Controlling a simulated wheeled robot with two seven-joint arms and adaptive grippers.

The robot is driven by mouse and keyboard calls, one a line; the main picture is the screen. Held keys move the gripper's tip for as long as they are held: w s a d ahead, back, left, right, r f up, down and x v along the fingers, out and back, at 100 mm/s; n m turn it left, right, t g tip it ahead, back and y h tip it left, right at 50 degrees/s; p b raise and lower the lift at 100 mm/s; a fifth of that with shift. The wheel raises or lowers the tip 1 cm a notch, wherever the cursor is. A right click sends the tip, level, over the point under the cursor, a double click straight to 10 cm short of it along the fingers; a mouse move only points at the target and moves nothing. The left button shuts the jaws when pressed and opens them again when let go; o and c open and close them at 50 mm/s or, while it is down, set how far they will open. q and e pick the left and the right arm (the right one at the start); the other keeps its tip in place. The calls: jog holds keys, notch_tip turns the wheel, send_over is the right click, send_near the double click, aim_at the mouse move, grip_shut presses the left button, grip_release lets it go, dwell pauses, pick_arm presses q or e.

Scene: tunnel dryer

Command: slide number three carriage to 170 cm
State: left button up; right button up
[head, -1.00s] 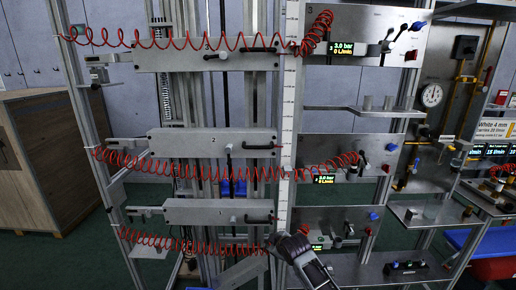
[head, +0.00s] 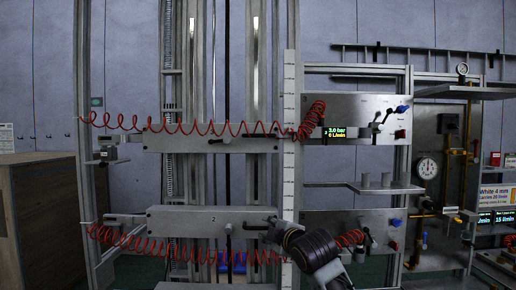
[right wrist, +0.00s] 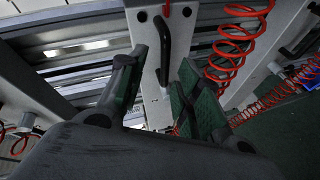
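The number three carriage (head: 175,142) is the top grey beam in the head view, with a black handle (head: 262,135) near its right end and a black lever left of it. A white vertical scale (head: 289,140) stands at its right end; its figures are too small to read. My right gripper (head: 270,230) is lower, in front of the right end of the number two carriage (head: 175,220). In the right wrist view my right gripper (right wrist: 158,85) is open, its fingers apart, with a black handle (right wrist: 166,48) beyond and between them. My left gripper is out of view.
Red coiled hoses (head: 180,127) run along the carriages. A wooden cabinet (head: 40,220) is at the left.

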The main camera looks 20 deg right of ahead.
aim_at(259, 136)
jog(key=s+r+n+t, duration=0.2)
jog(key=s+r, duration=0.1)
jog(key=r, duration=1)
jog(key=s+r+n+t+y, duration=0.1)
jog(key=s+r+n+t, duration=0.1)
jog(key=r, duration=1.1)
jog(key=shift+s+a+r+n+t+p, duration=0.2)
jog(key=shift+s+n+t+p, duration=0.15)
jog(key=shift+s+n, duration=0.5)
jog(key=shift+w, duration=0.15)
jog(key=shift+p+x, duration=2.2)
jog(key=shift+x, duration=4.6)
jog(key=shift+c, duration=0.3)
jog(key=shift+f, duration=0.1)
grip_shut()
